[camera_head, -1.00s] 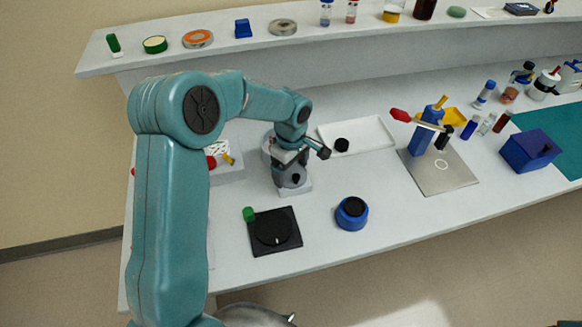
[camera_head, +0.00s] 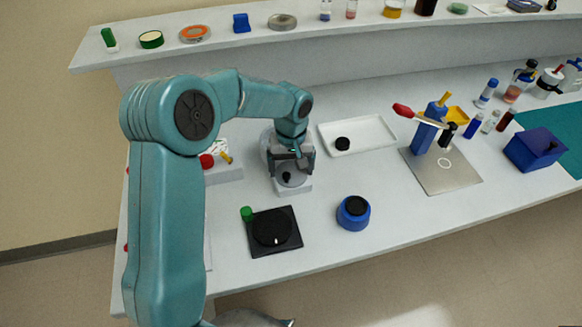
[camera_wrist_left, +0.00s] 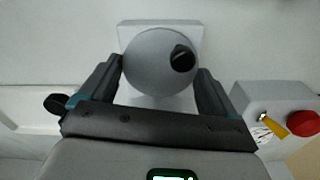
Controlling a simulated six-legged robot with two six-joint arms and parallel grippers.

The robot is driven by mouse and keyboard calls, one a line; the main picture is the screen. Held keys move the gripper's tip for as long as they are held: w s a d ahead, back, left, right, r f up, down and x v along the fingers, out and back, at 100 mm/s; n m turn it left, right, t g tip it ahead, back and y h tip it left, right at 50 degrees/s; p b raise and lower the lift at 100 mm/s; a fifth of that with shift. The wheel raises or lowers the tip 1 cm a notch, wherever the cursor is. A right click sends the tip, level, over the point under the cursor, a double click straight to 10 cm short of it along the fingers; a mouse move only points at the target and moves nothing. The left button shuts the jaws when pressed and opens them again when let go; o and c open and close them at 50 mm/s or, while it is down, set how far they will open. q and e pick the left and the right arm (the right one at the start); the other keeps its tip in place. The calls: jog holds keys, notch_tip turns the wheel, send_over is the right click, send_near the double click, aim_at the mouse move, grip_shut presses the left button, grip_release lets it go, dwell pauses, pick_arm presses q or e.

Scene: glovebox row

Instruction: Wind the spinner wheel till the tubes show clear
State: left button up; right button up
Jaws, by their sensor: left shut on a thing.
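The spinner wheel (camera_head: 294,181) is a grey disc with a small black knob, on a pale square base (camera_head: 304,189) at the left of the bench. In the left wrist view the wheel (camera_wrist_left: 148,72) lies between my finger pads, its black knob (camera_wrist_left: 182,58) at the upper right. My left gripper (camera_head: 290,162) comes down over the wheel and is shut on its rim; the fingers also show in the left wrist view (camera_wrist_left: 157,68). The gripper hides part of the wheel. I cannot make out any tubes in it. My right gripper is out of view.
A black square device (camera_head: 259,242) with a green-capped item (camera_head: 247,213) and a blue round pot (camera_head: 353,223) stand in front. A white tray (camera_head: 375,133) lies right of the gripper. A grey box with a red button (camera_head: 207,161) is close on the left.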

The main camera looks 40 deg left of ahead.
aim_at(291, 173)
pick_arm(q)
jog(key=m, duration=0.4)
jog(key=shift+m, duration=0.4)
dwell(0.4)
jog(key=o, duration=0.8)
jog(key=shift+c, duration=0.2)
notch_tip(291, 173, up, 16)
jog(key=shift+r, duration=0.25)
